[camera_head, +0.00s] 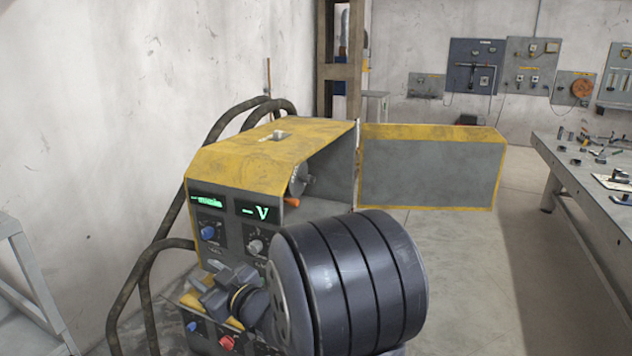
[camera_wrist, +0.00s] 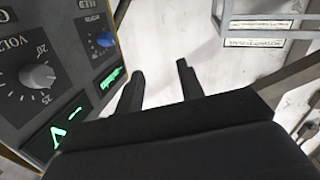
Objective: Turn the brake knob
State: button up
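A yellow and grey machine (camera_head: 240,168) stands by the wall with its side door (camera_head: 430,170) swung open. No label reading "brake" can be made out, so I cannot tell which part is the brake knob. A grey round part (camera_head: 299,179) and an orange-tipped part (camera_head: 291,202) show at the open side. The front panel has a blue knob (camera_head: 208,232) and a grey knob (camera_head: 256,247), also seen in the wrist view as the blue knob (camera_wrist: 104,40) and grey volts knob (camera_wrist: 38,77). My gripper (camera_wrist: 160,69) is open and empty, in front of the panel, touching no knob.
A red knob (camera_head: 227,342) and a lower blue knob (camera_head: 191,327) sit below my gripper. Dark hoses (camera_head: 148,285) run left of the machine. A workbench (camera_head: 590,180) with small parts stands right. The floor (camera_head: 490,270) between is clear.

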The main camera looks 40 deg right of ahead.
aim_at(304, 178)
jog(key=k+l+u, duration=0.1)
jog(key=l+u, duration=0.15)
jog(key=l, duration=1.95)
jog(key=i+l, duration=0.15)
jog(key=l, duration=0.2)
jog(key=i+l+u, duration=0.1)
jog(key=l, duration=0.25)
jog(key=i+l, duration=0.2)
jog(key=l, duration=0.15)
